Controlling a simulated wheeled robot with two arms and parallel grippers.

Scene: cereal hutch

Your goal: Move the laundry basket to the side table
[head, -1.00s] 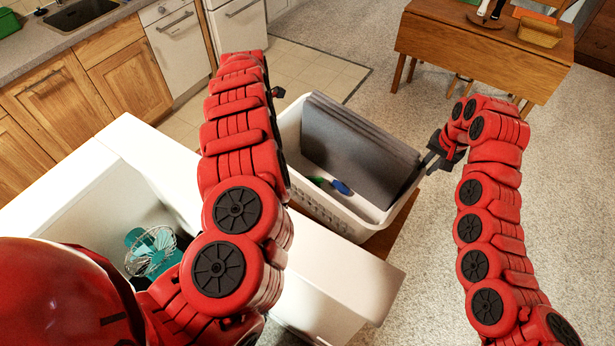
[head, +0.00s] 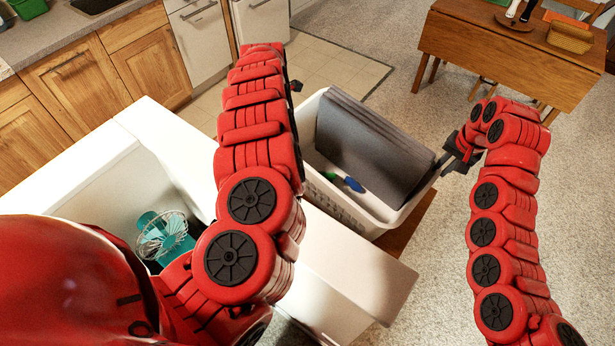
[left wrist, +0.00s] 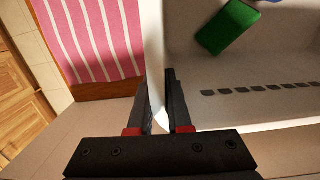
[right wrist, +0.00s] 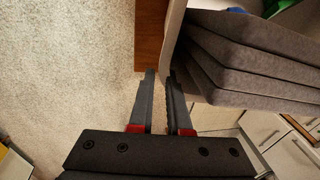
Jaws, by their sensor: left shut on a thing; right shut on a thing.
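The laundry basket (head: 347,211) is white and holds grey folded pads (head: 365,150) and small green and blue items. It is in front of me, over a brown wooden surface (head: 412,226); whether it touches that surface I cannot tell. My left gripper (left wrist: 158,82) is shut on the basket's white wall, mostly hidden behind my arm in the head view. My right gripper (head: 446,161) is shut on the basket's right end rim, and it also shows in the right wrist view (right wrist: 161,75). A wooden table (head: 500,55) stands at the back right; I cannot tell whether it is the side table.
A white open-topped unit (head: 350,262) stands close in front of the basket, with a teal object (head: 165,238) inside at left. Wooden kitchen cabinets (head: 75,85) line the left. Pink striped fabric (left wrist: 95,40) lies beside the basket. Carpet (head: 395,65) is clear toward the wooden table.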

